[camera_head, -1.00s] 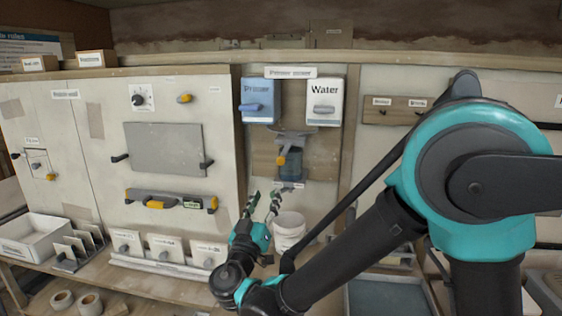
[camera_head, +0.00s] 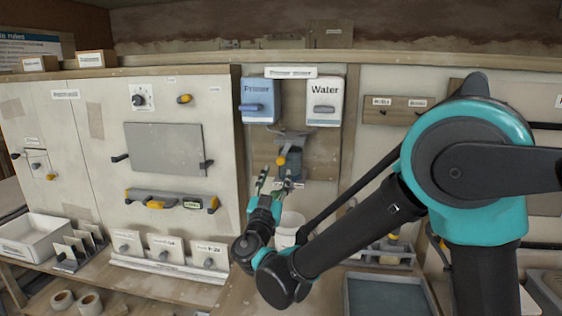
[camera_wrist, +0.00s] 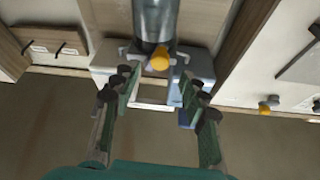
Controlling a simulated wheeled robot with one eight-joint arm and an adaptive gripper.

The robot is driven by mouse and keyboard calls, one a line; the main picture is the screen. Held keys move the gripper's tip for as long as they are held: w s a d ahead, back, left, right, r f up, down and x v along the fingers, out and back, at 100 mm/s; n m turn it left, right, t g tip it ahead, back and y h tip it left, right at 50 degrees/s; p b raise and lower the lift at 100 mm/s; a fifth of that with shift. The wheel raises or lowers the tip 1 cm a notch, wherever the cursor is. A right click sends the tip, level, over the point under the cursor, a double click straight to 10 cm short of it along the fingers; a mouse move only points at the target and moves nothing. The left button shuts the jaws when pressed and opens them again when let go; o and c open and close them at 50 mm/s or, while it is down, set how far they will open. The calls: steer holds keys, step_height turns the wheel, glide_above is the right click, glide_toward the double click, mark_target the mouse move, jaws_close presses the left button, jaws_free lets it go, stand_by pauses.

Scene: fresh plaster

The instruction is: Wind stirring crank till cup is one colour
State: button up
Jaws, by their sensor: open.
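The stirring crank shows its yellow knob (camera_head: 281,160) below a grey bracket (camera_head: 292,138) on the mixer's wooden back panel. The cup (camera_head: 297,164) is under the bracket, partly hidden by my gripper and the crank; I cannot tell its contents' colour. My gripper (camera_head: 275,180) is open and empty, with its fingertips just below the knob in this view. In the wrist view the knob (camera_wrist: 159,60) lies ahead, between and beyond the open fingers (camera_wrist: 156,88), and the clear grey cup (camera_wrist: 156,18) is above it. No contact with the knob is visible.
The blue Primer box (camera_head: 259,98) and white Water box (camera_head: 323,100) hang above the crank. A white bucket (camera_head: 291,222) stands on the bench right behind my arm. A grey panel (camera_head: 165,148) and handled bar are on the left wall.

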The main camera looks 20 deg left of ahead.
mark_target(280, 163)
steer(key=x, duration=0.7)
steer(key=shift+w+r, duration=0.1)
jaws_close()
